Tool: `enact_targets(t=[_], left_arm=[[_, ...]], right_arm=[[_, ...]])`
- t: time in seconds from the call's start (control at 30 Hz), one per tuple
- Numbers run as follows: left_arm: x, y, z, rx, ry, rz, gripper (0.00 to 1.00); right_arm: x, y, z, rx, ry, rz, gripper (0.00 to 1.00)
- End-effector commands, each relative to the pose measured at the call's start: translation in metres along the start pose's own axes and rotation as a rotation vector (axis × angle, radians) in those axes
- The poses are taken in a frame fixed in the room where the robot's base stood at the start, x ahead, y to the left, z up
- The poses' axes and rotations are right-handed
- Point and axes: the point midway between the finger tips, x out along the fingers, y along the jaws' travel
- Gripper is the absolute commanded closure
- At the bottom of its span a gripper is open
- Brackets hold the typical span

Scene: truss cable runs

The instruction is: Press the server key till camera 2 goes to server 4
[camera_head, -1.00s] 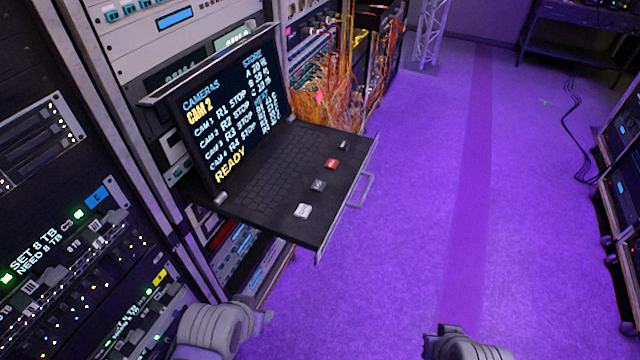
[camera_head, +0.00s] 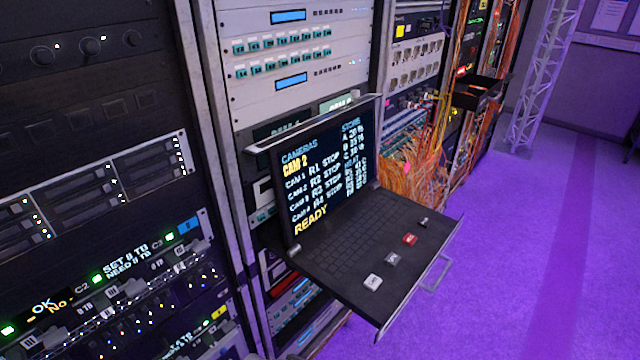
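The console screen (camera_head: 327,170) stands open on a pull-out keyboard drawer (camera_head: 350,245). It reads "CAMERAS", with "CAM 2" in yellow, rows CAM 1 to CAM 4 showing R1 to R4 with STOP, and "READY" at the bottom. A store column at its right is small and hard to read. On the drawer's right side are a white key (camera_head: 373,282), a grey key (camera_head: 393,259), a red key (camera_head: 410,239) and a small switch-like key (camera_head: 424,222). Their labels are too small to read, so I cannot tell which is the server key. Neither gripper is in view.
The drawer's handle (camera_head: 436,273) juts out over the purple floor (camera_head: 490,270), which is clear at right. Server racks (camera_head: 100,190) fill the left. Orange cables (camera_head: 410,165) hang behind the drawer. A truss (camera_head: 547,80) stands at the back right.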

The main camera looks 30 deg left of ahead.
Motion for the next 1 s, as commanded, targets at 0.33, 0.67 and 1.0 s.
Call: enact_targets(t=[0.33,0.67,1.0], left_arm=[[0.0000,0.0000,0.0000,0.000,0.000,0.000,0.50],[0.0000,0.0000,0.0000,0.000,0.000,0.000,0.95],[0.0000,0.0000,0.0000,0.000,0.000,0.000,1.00]], right_arm=[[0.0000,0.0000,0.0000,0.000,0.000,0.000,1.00],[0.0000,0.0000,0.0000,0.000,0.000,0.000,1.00],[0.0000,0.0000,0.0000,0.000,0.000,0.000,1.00]])
